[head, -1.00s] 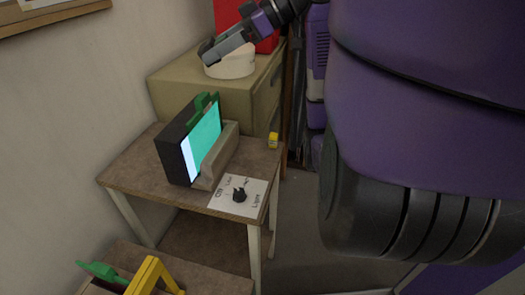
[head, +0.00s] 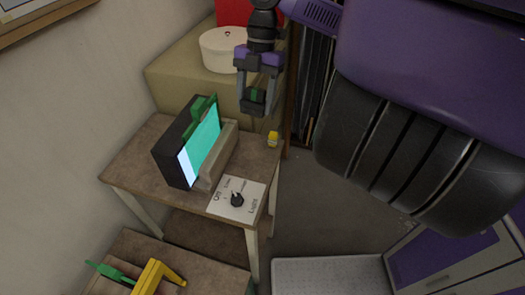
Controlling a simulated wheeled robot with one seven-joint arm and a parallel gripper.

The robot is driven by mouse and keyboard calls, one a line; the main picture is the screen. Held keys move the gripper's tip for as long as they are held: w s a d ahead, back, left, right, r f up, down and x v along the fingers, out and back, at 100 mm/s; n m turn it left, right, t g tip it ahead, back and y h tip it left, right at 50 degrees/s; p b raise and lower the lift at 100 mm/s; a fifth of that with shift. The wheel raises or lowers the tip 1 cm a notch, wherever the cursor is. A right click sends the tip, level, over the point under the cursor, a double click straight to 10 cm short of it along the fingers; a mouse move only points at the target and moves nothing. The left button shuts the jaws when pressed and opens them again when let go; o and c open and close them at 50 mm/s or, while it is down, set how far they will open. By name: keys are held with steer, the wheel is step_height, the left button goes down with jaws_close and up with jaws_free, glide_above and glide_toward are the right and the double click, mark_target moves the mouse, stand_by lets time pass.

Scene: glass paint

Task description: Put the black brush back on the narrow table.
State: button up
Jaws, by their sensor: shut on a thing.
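My gripper (head: 257,104) hangs fingers-down in the air in the head view, in front of the beige cabinet. It is shut on a small dark thing with a green part, held between the fingertips. This may be the black brush (head: 254,108), but too little of it shows to be sure. A small wooden table with pale legs (head: 134,165) stands below and to the left of the gripper; it may be the narrow table. The gripper is apart from it, above its far right corner.
On the table are a black-framed screen (head: 205,152) in a tan stand with a green piece on top, a light-dial panel (head: 247,207) and a small yellow block (head: 273,138). A white pot (head: 222,50) sits on the beige cabinet (head: 177,75). Another wooden surface (head: 205,275) holds yellow and green items.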

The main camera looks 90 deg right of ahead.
mark_target(260, 162)
steer(key=shift+s+a+f+n+g+h, duration=0.15)
steer(key=shift+s+f+n+g+h, duration=0.3)
steer(key=shift+f+h, duration=0.2)
steer(key=shift+s+h, duration=0.1)
steer(key=shift+h, duration=0.15)
steer(key=shift+f+n+g+h, duration=0.15)
steer(key=shift+n+g+h, duration=0.1)
steer(key=shift+h, duration=0.25)
step_height(260, 162, down, 20)
steer(key=shift+r+p, duration=0.15)
steer(key=shift+p, duration=0.8)
steer(key=o, duration=1.5)
steer(key=shift+o, duration=0.2)
